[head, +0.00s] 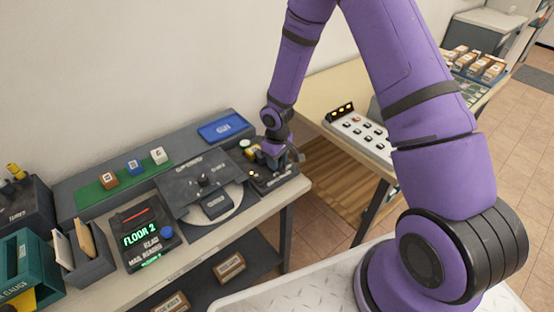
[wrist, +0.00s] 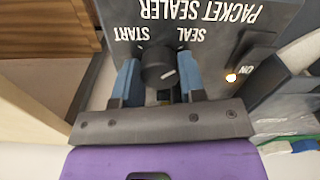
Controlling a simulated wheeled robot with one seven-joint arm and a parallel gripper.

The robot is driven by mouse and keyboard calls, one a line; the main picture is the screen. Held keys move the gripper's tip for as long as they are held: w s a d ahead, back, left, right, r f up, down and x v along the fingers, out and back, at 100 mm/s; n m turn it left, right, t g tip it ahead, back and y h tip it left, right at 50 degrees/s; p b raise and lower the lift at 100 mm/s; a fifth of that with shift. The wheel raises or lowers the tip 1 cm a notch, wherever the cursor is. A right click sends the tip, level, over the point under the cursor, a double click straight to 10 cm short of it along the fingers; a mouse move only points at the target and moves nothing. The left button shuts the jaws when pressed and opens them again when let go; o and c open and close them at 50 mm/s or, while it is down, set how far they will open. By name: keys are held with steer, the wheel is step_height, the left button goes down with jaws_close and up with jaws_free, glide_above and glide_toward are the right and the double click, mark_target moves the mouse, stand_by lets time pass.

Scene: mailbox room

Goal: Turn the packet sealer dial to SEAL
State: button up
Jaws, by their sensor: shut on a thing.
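The packet sealer (head: 262,182) is a dark unit at the right end of the bench. Its panel (wrist: 235,45) fills the top of the wrist view, with its lettering upside down. The round black dial (wrist: 158,66) sits below the words START, at picture left, and SEAL, at picture right. A short white mark shows on the dial's lower right; which label it matches I cannot tell. My gripper (wrist: 160,80) is shut on the dial, with one blue finger on each side. In the head view my gripper (head: 275,158) is over the sealer and hides the dial.
A lit ON lamp (wrist: 232,77) is beside the dial. Left of the sealer are a dark round-based device (head: 205,190), a FLOOR 2 display (head: 143,238) and a blue tray (head: 226,128). A table with a button panel (head: 362,136) stands behind to the right.

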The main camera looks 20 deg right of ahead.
steer(key=o, duration=0.9)
step_height(320, 180, up, 11)
steer(key=shift+f, duration=0.1)
stand_by(0.4)
steer(key=s+d+r+m+t, duration=0.1)
steer(key=s+d+r, duration=0.15)
steer(key=r, duration=0.55)
steer(key=s+d+r+m+t+h, duration=0.1)
steer(key=s+r, duration=0.3)
steer(key=r, duration=0.3)
steer(key=s+d+r+m, duration=0.1)
steer(key=s+d+r, duration=0.15)
steer(key=r, duration=0.55)
steer(key=s+r+m+t, duration=0.1)
steer(key=s+r, duration=0.2)
steer(key=s, duration=0.3)
steer(key=s+r+m+t, duration=0.1)
steer(key=s+r, duration=0.3)
steer(key=s, duration=0.3)
steer(key=s+d+r+m+t+y, duration=0.1)
steer(key=s+r, duration=0.2)
steer(key=s, duration=0.4)
steer(key=shift+s+r, duration=0.15)
steer(key=shift+r, duration=0.15)
